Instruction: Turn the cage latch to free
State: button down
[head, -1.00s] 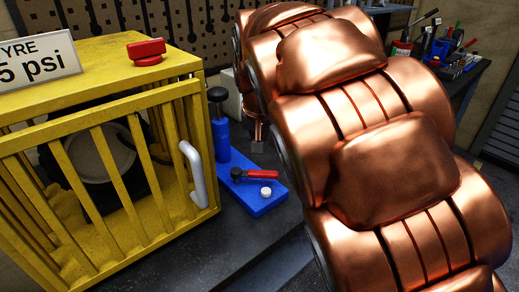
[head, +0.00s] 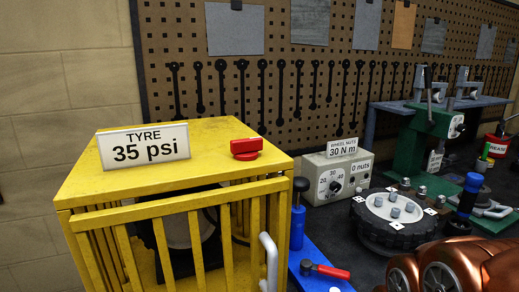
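The yellow barred cage (head: 172,172) stands at the left of the bench in the head view. A red latch knob (head: 246,148) sits on its top, near the right edge. The knob's wide grip lies roughly left to right in the picture. A white handle (head: 268,262) is on the cage's front right edge, and the barred front looks closed. A dark round thing inside is partly hidden by the bars. My gripper is not in view; only copper links of my arm show at the lower right.
A "TYRE 35 psi" sign (head: 144,147) stands on the cage top. To the right are a blue tool base (head: 318,282) with a red-handled lever (head: 328,271), a torque box (head: 335,178), a wheel with nuts (head: 393,220) and a green press (head: 428,140). A pegboard rises behind.

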aim_at(244, 149)
jog(key=z, duration=0.9)
jog(key=k, duration=0.75)
jog(key=u, duration=1.8)
